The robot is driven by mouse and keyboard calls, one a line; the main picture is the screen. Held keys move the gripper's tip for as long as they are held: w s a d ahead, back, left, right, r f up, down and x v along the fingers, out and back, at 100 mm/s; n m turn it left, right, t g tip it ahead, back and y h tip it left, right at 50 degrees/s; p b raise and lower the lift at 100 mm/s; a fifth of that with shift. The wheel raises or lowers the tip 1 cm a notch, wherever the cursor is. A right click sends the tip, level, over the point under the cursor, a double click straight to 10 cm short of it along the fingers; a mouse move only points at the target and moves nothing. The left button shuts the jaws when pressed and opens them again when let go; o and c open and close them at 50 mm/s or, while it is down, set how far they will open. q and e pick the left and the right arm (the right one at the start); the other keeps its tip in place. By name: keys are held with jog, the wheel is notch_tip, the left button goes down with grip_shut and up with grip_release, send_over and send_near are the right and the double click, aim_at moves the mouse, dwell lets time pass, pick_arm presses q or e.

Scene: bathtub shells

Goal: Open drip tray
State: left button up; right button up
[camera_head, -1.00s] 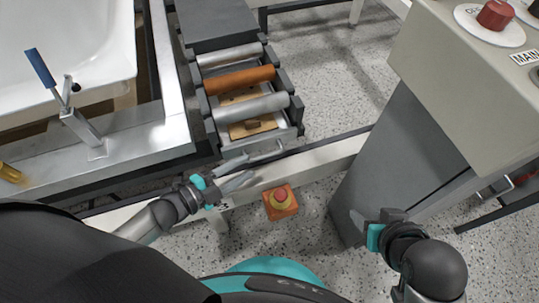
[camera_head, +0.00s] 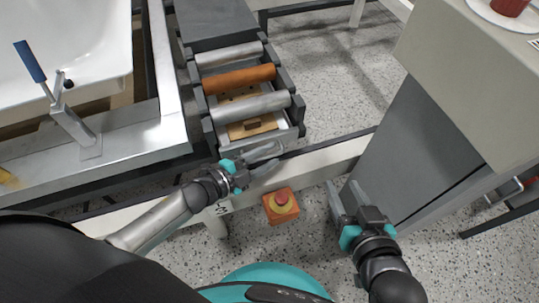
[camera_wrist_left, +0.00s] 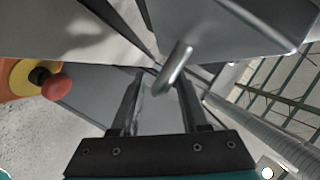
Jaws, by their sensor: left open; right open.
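The drip tray (camera_head: 290,133) is the grey drawer below the rollers in the head view. Brown pieces show inside it. In the left wrist view its grey front (camera_wrist_left: 225,25) carries a bent metal handle (camera_wrist_left: 176,68). My left gripper (camera_head: 272,158) is at the tray's front, close to the handle. In the left wrist view its two fingers (camera_wrist_left: 160,85) are apart, and the handle's end lies in line with the gap between them. I cannot tell whether they touch it. My right gripper (camera_head: 343,195) is open and empty, beside the grey cabinet.
A grey control cabinet (camera_head: 420,150) stands at right. A white tub (camera_head: 60,50) and a blue-handled clamp (camera_head: 60,100) are at left.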

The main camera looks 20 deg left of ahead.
pick_arm(q)
jog(key=shift+w+d+f, duration=0.1)
jog(key=shift+w+d, duration=0.1)
jog(key=shift+w, duration=0.15)
grip_shut()
dwell(0.3)
dwell(1.1)
